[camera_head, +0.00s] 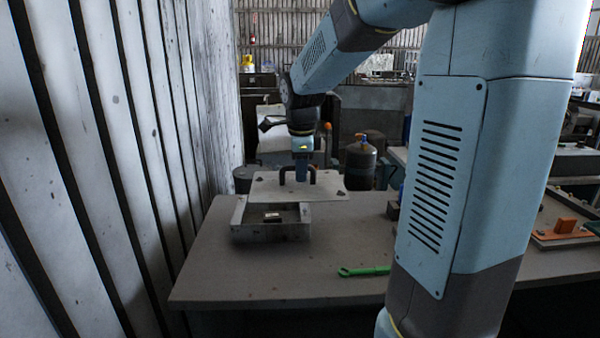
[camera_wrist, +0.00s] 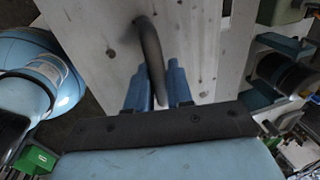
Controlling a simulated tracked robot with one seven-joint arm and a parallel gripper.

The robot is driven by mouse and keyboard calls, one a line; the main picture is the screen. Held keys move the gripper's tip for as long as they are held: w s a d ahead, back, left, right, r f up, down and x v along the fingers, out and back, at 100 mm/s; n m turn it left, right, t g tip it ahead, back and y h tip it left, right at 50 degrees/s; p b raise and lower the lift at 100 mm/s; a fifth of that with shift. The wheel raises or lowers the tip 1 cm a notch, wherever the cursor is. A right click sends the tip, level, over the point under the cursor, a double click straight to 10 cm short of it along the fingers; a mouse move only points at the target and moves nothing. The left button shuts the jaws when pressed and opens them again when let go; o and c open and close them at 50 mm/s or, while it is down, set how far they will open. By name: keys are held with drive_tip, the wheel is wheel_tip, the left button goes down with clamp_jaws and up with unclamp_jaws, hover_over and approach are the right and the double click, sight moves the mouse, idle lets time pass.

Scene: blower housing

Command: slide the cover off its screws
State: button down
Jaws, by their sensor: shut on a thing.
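The cover (camera_head: 328,189) is a flat pale plate with a dark arched handle (camera_head: 312,175) and a few dark spots on its top. It lies shifted back and right over the grey open-topped housing (camera_head: 270,232), whose front part is uncovered. A small light block (camera_head: 271,216) shows inside the housing. My gripper (camera_head: 301,178) points down from above and is shut on the handle. In the wrist view the blue fingers (camera_wrist: 160,92) are at the handle (camera_wrist: 151,50) above the plate (camera_wrist: 100,38). Whether the plate touches the housing rim is unclear.
A green wrench (camera_head: 363,271) lies on the grey table (camera_head: 225,285) in front. A slatted wall (camera_head: 110,150) stands close on the left. Dark cylinders (camera_head: 361,160) stand behind the table. An orange part (camera_head: 566,227) lies on the right. The table front is mostly clear.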

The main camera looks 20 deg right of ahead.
drive_tip(key=shift+r, duration=3.75)
